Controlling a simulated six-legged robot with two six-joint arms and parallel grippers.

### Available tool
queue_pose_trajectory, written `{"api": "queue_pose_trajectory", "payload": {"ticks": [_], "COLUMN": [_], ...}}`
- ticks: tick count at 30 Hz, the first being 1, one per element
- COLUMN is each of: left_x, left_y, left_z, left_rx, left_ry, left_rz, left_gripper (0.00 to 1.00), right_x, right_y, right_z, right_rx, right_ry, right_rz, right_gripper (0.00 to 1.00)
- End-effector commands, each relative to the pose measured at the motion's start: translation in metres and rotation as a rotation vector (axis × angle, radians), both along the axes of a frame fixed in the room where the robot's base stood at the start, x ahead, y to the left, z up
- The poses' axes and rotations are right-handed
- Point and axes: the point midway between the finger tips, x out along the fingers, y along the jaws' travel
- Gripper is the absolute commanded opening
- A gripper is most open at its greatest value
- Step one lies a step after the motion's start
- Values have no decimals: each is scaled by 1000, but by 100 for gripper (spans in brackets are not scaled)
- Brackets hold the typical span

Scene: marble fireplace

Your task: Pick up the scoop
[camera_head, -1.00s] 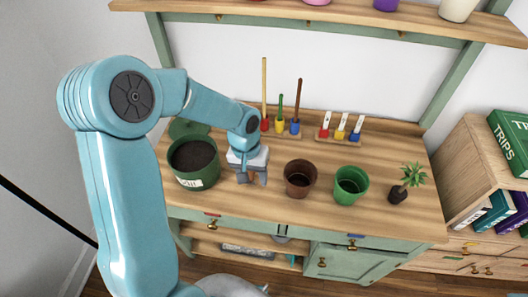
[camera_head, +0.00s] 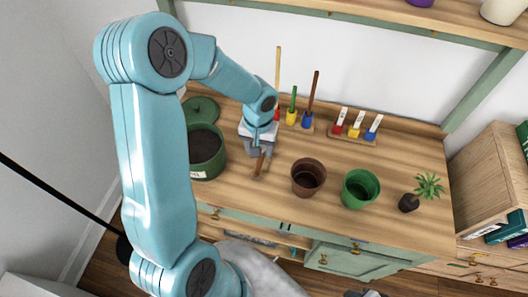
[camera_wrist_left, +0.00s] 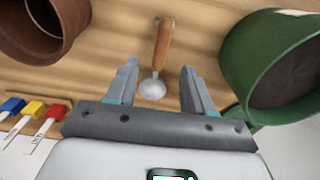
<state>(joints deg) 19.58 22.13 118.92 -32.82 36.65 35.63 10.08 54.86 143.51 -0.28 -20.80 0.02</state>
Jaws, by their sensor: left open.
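The scoop has a brown wooden handle and a pale metal bowl. In the wrist view the scoop (camera_wrist_left: 161,46) lies on the wooden worktop, with its bowl between the fingertips and its handle reaching up the picture. In the head view only its handle (camera_head: 259,165) shows clearly, just in front of my left gripper; its bowl is hidden there. My left gripper (camera_head: 257,151) points down over the worktop. In the wrist view my left gripper (camera_wrist_left: 160,72) is open, with a finger on each side of the bowl and gaps to both.
A green soil pot (camera_head: 206,157) stands close to the left of my gripper. Tool racks with coloured holders (camera_head: 352,133) stand at the back. A shelf (camera_head: 400,13) hangs above.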

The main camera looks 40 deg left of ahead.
Motion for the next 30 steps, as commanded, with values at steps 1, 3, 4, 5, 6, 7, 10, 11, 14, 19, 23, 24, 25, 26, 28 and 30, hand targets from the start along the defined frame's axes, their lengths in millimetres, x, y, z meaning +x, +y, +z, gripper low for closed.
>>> {"api": "queue_pose_trajectory", "payload": {"ticks": [1, 3, 4, 5, 6, 7, 10, 11, 14, 19, 23, 24, 25, 26, 28, 30], "left_x": [-1, 0, 0, 0, 1, 1, 3, 4, 8, 10, 11, 11, 11, 11, 11, 11], "left_y": [-1, 0, 0, 0, -1, -1, 1, 1, 5, 6, 6, 6, 6, 6, 6, 6], "left_z": [-11, -22, -25, -28, -31, -32, -39, -43, -60, -82, -85, -85, -85, -85, -85, -85], "left_rx": [-2, -1, -1, -1, -1, -1, -1, -2, -2, 0, 0, 0, 0, 0, 0, 0], "left_ry": [4, 3, 3, 2, 0, 0, 2, 3, 3, 1, -1, -1, -1, -1, -1, -1], "left_rz": [0, 0, -1, -1, -1, -1, -2, -1, -2, -3, -1, -1, -1, -1, -2, -2], "left_gripper": [52, 52, 52, 52, 52, 52, 52, 52, 52, 52, 52, 52, 52, 52, 39, 16], "right_x": [0, 0, 0, 0, 0, 0, 0, 0, 0, 0, 0, 0, 0, 0, 0, 0], "right_y": [0, 0, 0, 0, 0, 0, 0, 0, 0, 0, 0, 0, 0, 0, 0, 0], "right_z": [0, 0, 0, 0, 0, 0, 2, 4, 9, 8, 8, 8, 8, 8, 8, 8], "right_rx": [0, 0, 0, 0, 0, 0, 0, 0, 0, 0, 0, 0, 0, 0, 0, 0], "right_ry": [0, 0, 0, 0, 0, 0, 0, 0, 0, 0, 0, 0, 0, 0, 0, 0], "right_rz": [0, 0, 0, 0, 0, 0, 0, 0, 0, 0, 0, 0, 0, 0, 0, 0], "right_gripper": [43, 43, 43, 43, 43, 43, 43, 43, 43, 43, 43, 43, 43, 43, 43, 43]}}
